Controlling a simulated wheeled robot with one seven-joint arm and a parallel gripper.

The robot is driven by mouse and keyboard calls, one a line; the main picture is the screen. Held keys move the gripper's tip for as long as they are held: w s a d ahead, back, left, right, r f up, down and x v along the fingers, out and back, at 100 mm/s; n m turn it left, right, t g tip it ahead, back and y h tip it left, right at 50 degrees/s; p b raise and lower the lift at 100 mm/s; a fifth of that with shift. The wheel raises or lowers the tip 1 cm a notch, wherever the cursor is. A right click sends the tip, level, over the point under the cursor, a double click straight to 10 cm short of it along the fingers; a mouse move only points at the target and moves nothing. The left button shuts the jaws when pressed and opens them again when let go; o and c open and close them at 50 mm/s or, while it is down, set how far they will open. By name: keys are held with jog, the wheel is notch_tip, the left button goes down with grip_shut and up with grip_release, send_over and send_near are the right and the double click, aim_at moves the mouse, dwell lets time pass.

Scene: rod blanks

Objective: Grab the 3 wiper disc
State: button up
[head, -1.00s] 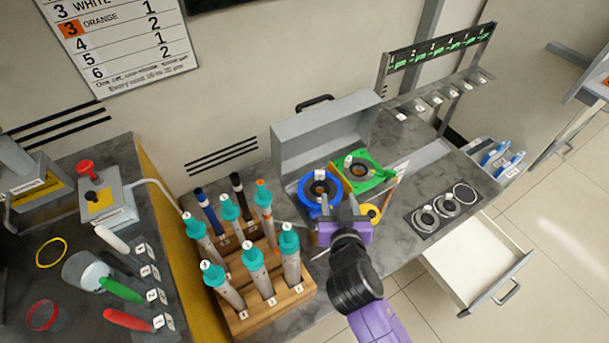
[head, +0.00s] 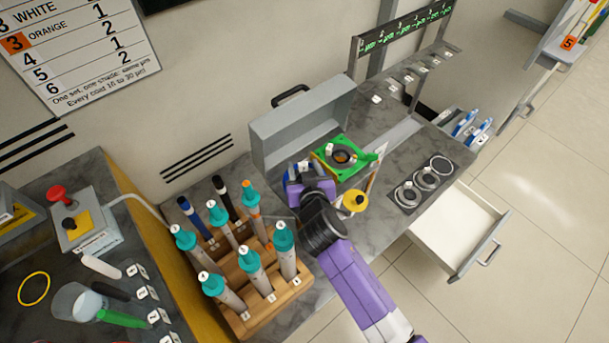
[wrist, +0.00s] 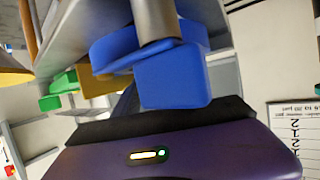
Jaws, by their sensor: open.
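Three coloured pieces are at the grey case: a blue one (head: 289,186), a green one (head: 326,158) with a dark round centre, and a small yellow one (head: 352,206) at the front. White tags show on them, but the digits are too small to read, so I cannot tell which is wiper disc 3. My gripper (head: 302,172) is open over the blue piece and hides most of it. In the wrist view the blue piece (wrist: 172,78) is close in front of my gripper's dark edge (wrist: 165,118); whether they touch is unclear. Green (wrist: 62,86) shows beyond.
The grey case (head: 300,138) has its lid raised behind the pieces. A wooden rack (head: 270,308) of teal-capped tubes stands close left of my arm. A dark mat (head: 408,203) with grey rings and an open drawer (head: 455,228) are to the right.

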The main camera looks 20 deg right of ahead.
jog(key=shift+w+f, duration=0.1)
jog(key=shift+w, duration=0.15)
jog(key=shift+c, duration=0.4)
grip_shut()
